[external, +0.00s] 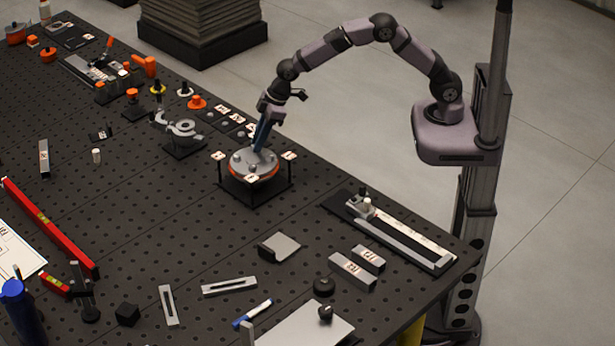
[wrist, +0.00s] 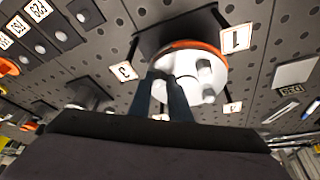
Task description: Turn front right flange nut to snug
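The flange (external: 241,168) is a pale round disc with an orange rim on a black stand. Several light nuts stand on its face; one nut (external: 253,169) shows near the front in the external view. The flange (wrist: 217,82) also shows in the wrist view, with a nut (wrist: 204,68) to the right of my fingers. My gripper (external: 258,146) points down with its blue fingers at the flange's top. In the wrist view my gripper (wrist: 161,92) has its two fingers apart, with a pale nut partly visible between them. Whether they touch it is unclear.
Numbered tags stand around the flange, including one (wrist: 236,38) in the wrist view. A slide rail fixture (external: 400,240) lies to the right. A bent grey plate (external: 279,247) and labelled blocks (external: 352,270) lie in front. A grey clamp fixture (external: 180,130) stands behind left.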

